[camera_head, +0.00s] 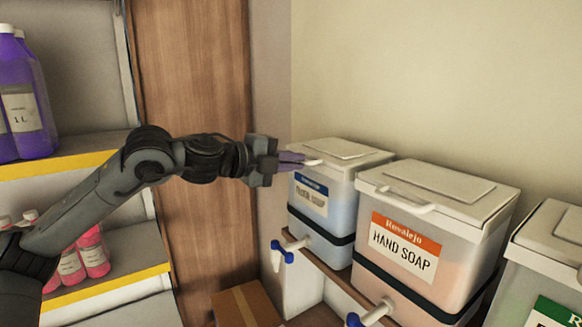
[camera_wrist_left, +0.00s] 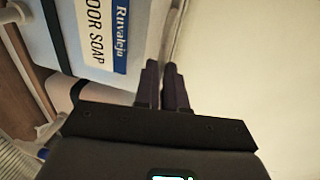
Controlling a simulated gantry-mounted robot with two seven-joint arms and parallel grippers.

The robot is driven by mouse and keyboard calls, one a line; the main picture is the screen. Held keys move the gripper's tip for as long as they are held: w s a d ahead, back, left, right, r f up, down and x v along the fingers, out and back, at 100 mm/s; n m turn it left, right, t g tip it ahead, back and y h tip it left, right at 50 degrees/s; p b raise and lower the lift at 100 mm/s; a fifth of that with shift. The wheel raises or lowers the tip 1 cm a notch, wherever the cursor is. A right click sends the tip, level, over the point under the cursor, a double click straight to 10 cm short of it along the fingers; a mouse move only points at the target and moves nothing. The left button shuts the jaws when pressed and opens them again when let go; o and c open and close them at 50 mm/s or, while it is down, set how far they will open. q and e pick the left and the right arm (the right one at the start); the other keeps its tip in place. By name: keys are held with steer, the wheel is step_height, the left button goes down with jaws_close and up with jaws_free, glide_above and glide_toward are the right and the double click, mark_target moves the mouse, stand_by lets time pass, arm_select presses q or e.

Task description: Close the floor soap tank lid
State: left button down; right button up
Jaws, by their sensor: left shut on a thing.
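The floor soap tank (camera_head: 324,203) is the leftmost of the tanks, bluish with a blue-edged label. Its white lid (camera_head: 345,149) looks flat on top; I cannot tell if a small gap remains. The tank with its "OOR SOAP" label also shows in the left wrist view (camera_wrist_left: 95,35). My left gripper (camera_head: 292,160) is at the lid's front left, by its white handle (camera_head: 313,162). Its fingers (camera_wrist_left: 163,85) are close together, shut on the lid's handle, and the grip itself is mostly hidden. My right gripper is not in view.
A hand soap tank (camera_head: 435,235) stands right of the floor soap tank, and another tank (camera_head: 555,260) at the right edge. Blue-handled taps (camera_head: 283,250) stick out in front. A shelf with purple bottles (camera_head: 25,95) and pink bottles (camera_head: 93,252) is at left. A cardboard box (camera_head: 247,305) is low down.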

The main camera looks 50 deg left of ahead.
arm_select(q)
steer(key=shift+f, duration=0.25)
steer(key=c, duration=1.2)
jaws_free()
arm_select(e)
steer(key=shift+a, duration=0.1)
arm_select(q)
steer(key=shift+r, duration=0.15)
